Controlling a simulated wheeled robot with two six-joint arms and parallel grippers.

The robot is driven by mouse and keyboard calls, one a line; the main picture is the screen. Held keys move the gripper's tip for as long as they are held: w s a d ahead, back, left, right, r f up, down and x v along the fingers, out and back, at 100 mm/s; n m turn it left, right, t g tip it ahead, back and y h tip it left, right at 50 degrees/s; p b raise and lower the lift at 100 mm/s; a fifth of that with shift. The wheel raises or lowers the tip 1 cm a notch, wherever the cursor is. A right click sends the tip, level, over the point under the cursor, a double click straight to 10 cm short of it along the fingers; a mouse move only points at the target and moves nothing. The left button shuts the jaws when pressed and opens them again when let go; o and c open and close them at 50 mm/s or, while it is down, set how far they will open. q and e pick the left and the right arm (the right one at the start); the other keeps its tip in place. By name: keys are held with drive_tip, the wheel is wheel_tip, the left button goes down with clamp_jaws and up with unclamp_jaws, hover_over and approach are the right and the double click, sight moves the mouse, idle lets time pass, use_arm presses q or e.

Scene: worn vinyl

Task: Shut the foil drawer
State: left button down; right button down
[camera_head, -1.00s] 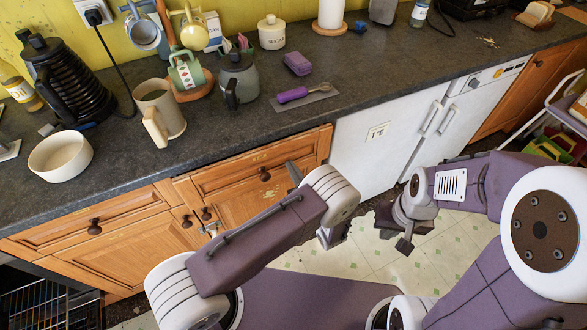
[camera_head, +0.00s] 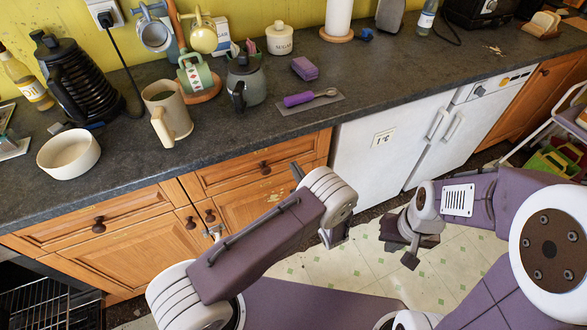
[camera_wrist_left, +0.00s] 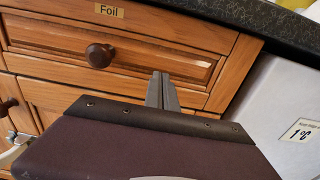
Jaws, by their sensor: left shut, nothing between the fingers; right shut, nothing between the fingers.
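The foil drawer (camera_head: 235,177) is the upper wooden front left of the white fridge, with a dark round knob (camera_head: 265,168). It looks close to flush under the worktop; a small gap cannot be ruled out. In the left wrist view the drawer front (camera_wrist_left: 145,62) carries a "Foil" label above its knob (camera_wrist_left: 99,55). My left gripper (camera_head: 297,171) is shut and empty, at the right part of the drawer front; its fingers (camera_wrist_left: 162,90) overlap the lower right of the panel. Contact cannot be told. My right gripper (camera_head: 410,258) is shut and empty above the floor, before the fridge.
Another wooden drawer (camera_head: 60,228) lies to the left, and an open oven rack (camera_head: 40,305) at the lower left. The worktop (camera_head: 230,130) above holds a mug, a bowl and jars. A white fridge (camera_head: 375,165) stands right of the drawer.

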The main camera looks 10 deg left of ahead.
use_arm(q)
drive_tip(key=v, duration=1.1)
drive_tip(key=shift+s+r, duration=0.15)
drive_tip(key=shift+s, duration=0.1)
drive_tip(key=shift+d, duration=0.15)
